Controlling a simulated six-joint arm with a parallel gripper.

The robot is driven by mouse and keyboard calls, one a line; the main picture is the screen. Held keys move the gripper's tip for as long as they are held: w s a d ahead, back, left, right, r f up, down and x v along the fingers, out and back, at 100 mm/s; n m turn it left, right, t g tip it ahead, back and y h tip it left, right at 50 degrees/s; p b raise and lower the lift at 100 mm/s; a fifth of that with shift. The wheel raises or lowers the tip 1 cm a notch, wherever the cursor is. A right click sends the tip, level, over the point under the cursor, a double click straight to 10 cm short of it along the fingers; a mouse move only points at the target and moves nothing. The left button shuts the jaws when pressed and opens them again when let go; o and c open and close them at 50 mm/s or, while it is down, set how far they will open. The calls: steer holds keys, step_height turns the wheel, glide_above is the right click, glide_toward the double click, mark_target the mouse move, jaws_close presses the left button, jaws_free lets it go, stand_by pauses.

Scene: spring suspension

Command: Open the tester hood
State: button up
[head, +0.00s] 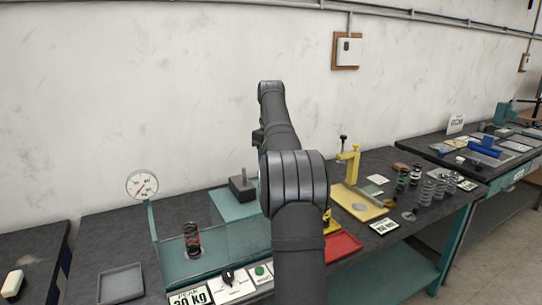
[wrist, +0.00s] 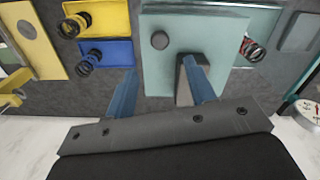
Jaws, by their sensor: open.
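The tester stands at the left of the bench in the head view, with a teal base (head: 190,268), a round dial gauge (head: 142,184) and a dark red spring (head: 192,240). A see-through greenish hood (head: 247,236) shows beside the spring; my arm hides its right part, and I cannot tell its exact position. In the wrist view, a pale teal plate (wrist: 210,25) with a round grey disc (wrist: 159,40) lies beyond my gripper (wrist: 164,92). The blue fingers are wide apart with nothing held. One finger overlaps a dark block (wrist: 184,85). My arm hides the gripper in the head view.
A control panel (head: 235,287), a grey tray (head: 121,283) and a red tray (head: 343,246) are near the front edge. A yellow press (head: 355,200) and several springs stand to the right. Yellow (wrist: 104,20) and blue (wrist: 118,52) trays lie left of the plate in the wrist view.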

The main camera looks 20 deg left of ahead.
steer(key=shift+r, duration=1.25)
steer(key=shift+f, duration=0.15)
step_height(320, 180, down, 12)
steer(key=shift+f, duration=0.1)
steer(key=shift+s+a, duration=0.45)
steer(key=shift+s, duration=0.05)
steer(key=shift+r, duration=0.2)
steer(key=shift+w+d, duration=0.3)
steer(key=shift+w, duration=0.05)
step_height(320, 180, up, 11)
steer(key=shift+w+d+f, duration=0.15)
